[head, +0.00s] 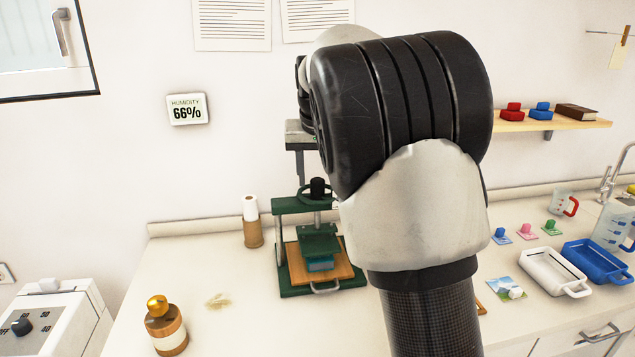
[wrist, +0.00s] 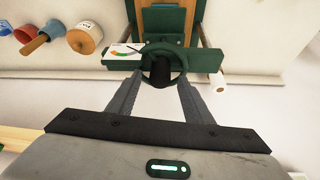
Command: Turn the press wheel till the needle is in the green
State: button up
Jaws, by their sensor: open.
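The green press (head: 282,240) stands on the counter, with its hand wheel (head: 312,203) and a black knob (head: 317,187) on top. A teal block (head: 320,264) lies under its plate on a wooden board (head: 340,268). In the wrist view the wheel (wrist: 184,63) and knob (wrist: 160,72) sit just past the fingertips. My gripper (wrist: 160,84) is open and empty, its fingers either side of the knob's line.
A white tray (head: 548,272) and blue tray (head: 597,263) lie at right. A shelf (head: 560,124) is on the wall. My arm hides the counter's middle.

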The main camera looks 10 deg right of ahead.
jog(key=shift+x, duration=0.75)
jog(key=c, duration=1.1)
jog(key=shift+o, duration=0.2)
